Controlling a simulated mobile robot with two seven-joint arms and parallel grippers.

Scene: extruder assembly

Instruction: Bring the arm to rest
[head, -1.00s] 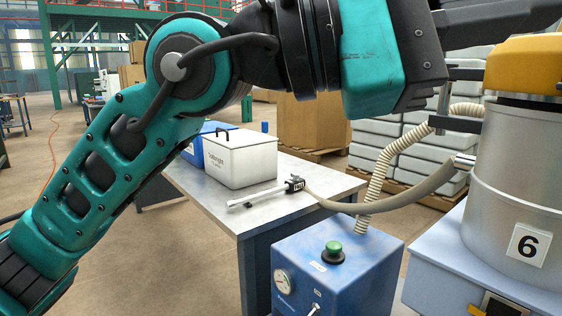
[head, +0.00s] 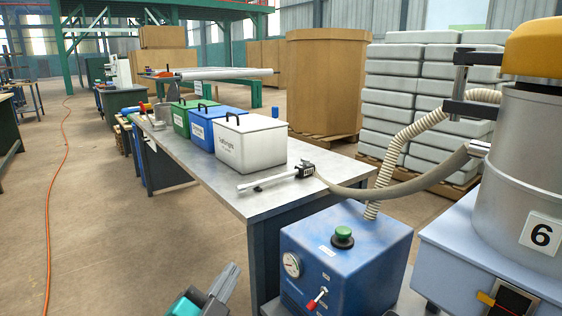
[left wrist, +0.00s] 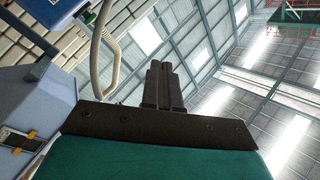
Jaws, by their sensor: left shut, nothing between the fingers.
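My left gripper (head: 231,270) shows at the bottom edge of the head view, low in front of the metal table (head: 262,206), with its dark fingers pointing up. The rest of my left arm is below the picture, apart from a bit of teal housing. In the left wrist view the two dark fingers (left wrist: 163,66) stand side by side, shut with nothing between them. That view looks up toward the roof. My right gripper is in neither view.
A blue pump box (head: 345,255) with a green knob and gauge stands to the gripper's right. A grey drum (head: 510,170) marked 6 is at far right, joined by hoses.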

